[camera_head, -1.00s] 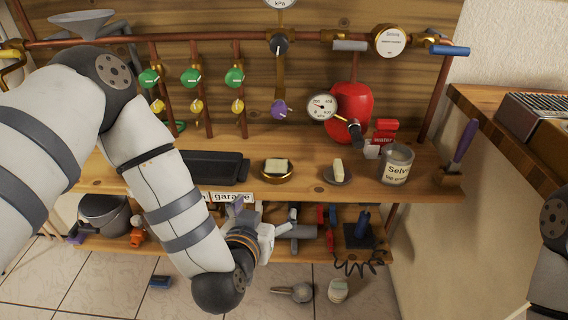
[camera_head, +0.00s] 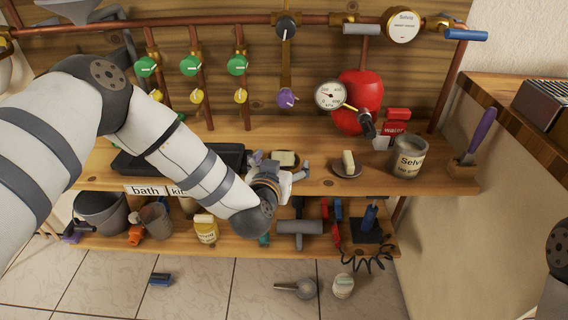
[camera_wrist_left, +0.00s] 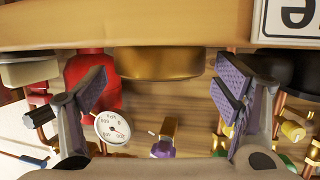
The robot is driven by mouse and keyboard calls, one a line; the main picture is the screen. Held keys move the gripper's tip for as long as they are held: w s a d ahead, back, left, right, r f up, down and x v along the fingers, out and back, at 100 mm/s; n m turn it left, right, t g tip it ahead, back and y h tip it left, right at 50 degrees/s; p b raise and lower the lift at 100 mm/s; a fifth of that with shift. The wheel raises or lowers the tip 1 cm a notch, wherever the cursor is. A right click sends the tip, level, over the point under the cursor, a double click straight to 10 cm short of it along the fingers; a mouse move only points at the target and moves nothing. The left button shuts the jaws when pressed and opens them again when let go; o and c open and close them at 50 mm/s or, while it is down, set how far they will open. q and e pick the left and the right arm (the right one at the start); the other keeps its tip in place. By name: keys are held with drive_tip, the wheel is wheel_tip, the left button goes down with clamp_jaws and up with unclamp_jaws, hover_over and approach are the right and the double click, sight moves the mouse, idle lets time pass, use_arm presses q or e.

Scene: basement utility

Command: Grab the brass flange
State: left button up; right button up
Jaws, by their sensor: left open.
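The brass flange (camera_wrist_left: 160,62) is a low, round, brass-coloured piece standing on the upper wooden shelf. In the head view a pale soap-like block (camera_head: 284,158) lies on it, and my left gripper hides most of the flange. My left gripper (camera_head: 281,167) is at the shelf's front edge, right in front of the flange. In the wrist view, which is upside down, the open fingers (camera_wrist_left: 160,88) have the flange ahead in the gap between them, with nothing gripped. My right gripper is out of view; only part of that arm shows at the right edge.
A small dark dish with a pale block (camera_head: 347,168) and a labelled tin (camera_head: 409,157) stand to the right. A black tray (camera_head: 135,160) is to the left. Pipes, valves and a gauge (camera_head: 331,96) are behind. Below is a lower shelf with tools.

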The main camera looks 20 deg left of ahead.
use_arm(q)
drive_tip(key=shift+w+r, duration=0.1)
drive_tip(key=c, duration=1.5)
